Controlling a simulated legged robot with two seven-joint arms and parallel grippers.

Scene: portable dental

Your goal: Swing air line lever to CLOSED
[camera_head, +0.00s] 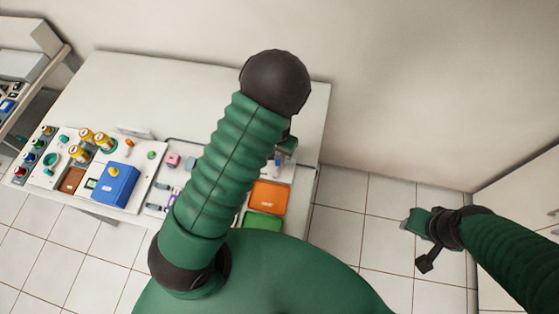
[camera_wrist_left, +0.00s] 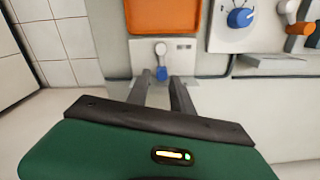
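A small lever with a blue handle (camera_wrist_left: 161,72) is mounted on a pale plate (camera_wrist_left: 184,52) in the left wrist view. Its handle points toward my gripper; no label is legible. My left gripper (camera_wrist_left: 162,82) is open, its dark fingertips on either side of the handle's end. I cannot tell whether they touch it. In the head view my left gripper (camera_head: 287,147) is mostly hidden behind my arm, at the bench's right end. A small blue part of the lever (camera_head: 277,161) shows near it. My right gripper (camera_head: 420,240) hangs over the floor; its opening is unclear.
An orange tray (camera_wrist_left: 165,16) lies just beyond the lever plate. A blue dial (camera_wrist_left: 240,18) and an orange-handled lever (camera_wrist_left: 301,28) are to the right. A green tray (camera_head: 262,222) and blue box (camera_head: 115,185) are on the bench. Tiled floor (camera_head: 340,215) is clear.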

